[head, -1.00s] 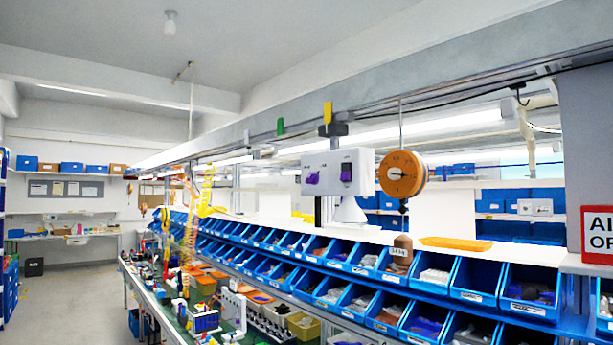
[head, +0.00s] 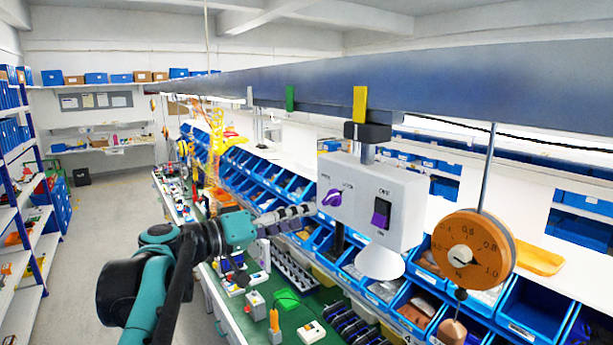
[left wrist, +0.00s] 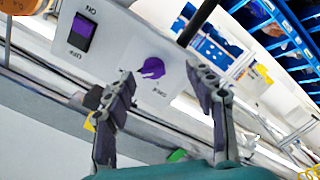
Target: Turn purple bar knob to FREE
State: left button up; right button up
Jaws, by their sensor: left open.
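The purple bar knob (head: 331,197) sits on the left part of a white switch box (head: 405,205) hung from the beam. Its bar is tilted, with its upper right end toward a small label that seems to read LOCK. Another small label at its upper left is too small to read surely. My left gripper (head: 308,211) is just left of the box, apart from the knob. In the left wrist view the knob (left wrist: 151,68) shows beyond and between the two spread fingers of my open left gripper (left wrist: 167,75). My right gripper is not seen.
A purple rocker switch (head: 381,213) is on the same box, right of the knob. A round orange dial (head: 473,252) hangs to the right. A grey beam (head: 400,95) runs above. Blue bins (head: 385,290) and a green bench (head: 290,320) with small parts lie below.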

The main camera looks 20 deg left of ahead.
aim_at(326, 200)
pick_arm(q)
jog(key=shift+w+d+r+p, duration=0.2)
jog(key=shift+w+d+r, duration=0.2)
jog(key=shift+r, duration=0.25)
jog(key=shift+w+d+r+p, duration=0.2)
jog(key=shift+w+d+r, duration=0.15)
jog(key=shift+r, duration=0.25)
jog(key=x, duration=0.4)
jog(key=shift+w+a+f+p, duration=0.1)
jog(key=shift+w+p, duration=0.3)
jog(key=shift+w, duration=0.15)
jog(key=shift+s, duration=0.1)
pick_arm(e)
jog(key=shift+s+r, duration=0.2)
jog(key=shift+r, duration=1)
pick_arm(q)
jog(key=c, duration=1.2)
